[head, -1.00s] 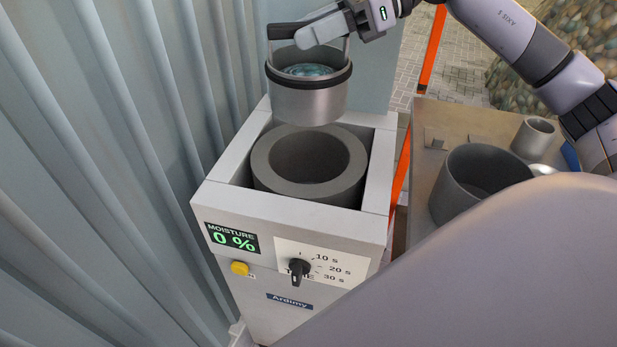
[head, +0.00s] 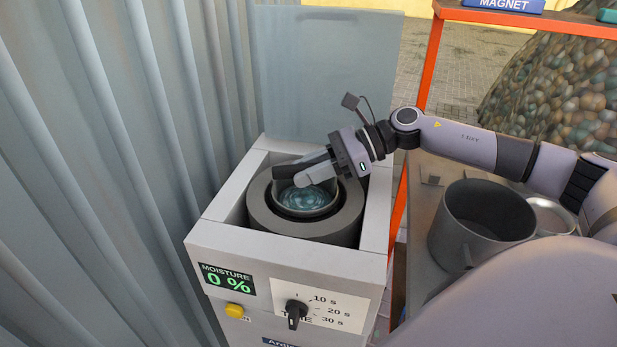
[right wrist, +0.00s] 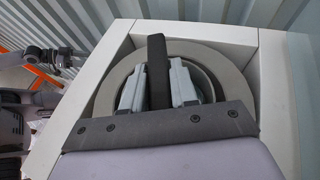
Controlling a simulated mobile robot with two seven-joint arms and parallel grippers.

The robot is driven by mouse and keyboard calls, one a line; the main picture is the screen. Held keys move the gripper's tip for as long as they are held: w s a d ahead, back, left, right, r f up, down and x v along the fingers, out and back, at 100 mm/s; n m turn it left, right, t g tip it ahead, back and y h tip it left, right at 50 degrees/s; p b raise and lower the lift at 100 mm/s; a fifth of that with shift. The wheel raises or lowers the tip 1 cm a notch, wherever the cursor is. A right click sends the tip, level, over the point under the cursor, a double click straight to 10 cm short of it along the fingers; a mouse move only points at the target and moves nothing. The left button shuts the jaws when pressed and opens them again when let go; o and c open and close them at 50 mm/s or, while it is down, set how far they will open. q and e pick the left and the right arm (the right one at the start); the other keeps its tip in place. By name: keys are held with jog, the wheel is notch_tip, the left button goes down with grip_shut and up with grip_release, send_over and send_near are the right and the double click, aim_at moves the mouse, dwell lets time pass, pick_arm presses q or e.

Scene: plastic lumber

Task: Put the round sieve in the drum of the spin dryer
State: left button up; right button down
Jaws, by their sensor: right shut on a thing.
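The round sieve (head: 303,204), with bluish wet material inside, sits down inside the grey drum (head: 262,213) of the spin dryer (head: 222,236). Its upper part shows; its lower part is hidden by the drum wall. My right gripper (head: 302,175) is over the drum, shut on the sieve's dark handle. In the right wrist view the handle (right wrist: 157,75) stands between the two fingers, with the drum ring (right wrist: 110,85) around them. My left gripper is not in view.
The dryer's lid (head: 325,75) stands open behind the drum. A corrugated wall (head: 90,170) runs close on the left. On the right, a metal table (head: 425,190) holds a large grey pot (head: 480,225). An orange post (head: 432,60) stands behind the table.

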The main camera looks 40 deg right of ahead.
jog(key=shift+f, duration=0.9)
jog(key=shift+f+b, duration=0.4)
jog(key=shift+b, duration=0.1)
jog(key=shift+f+b, duration=0.2)
jog(key=shift+b, duration=0.1)
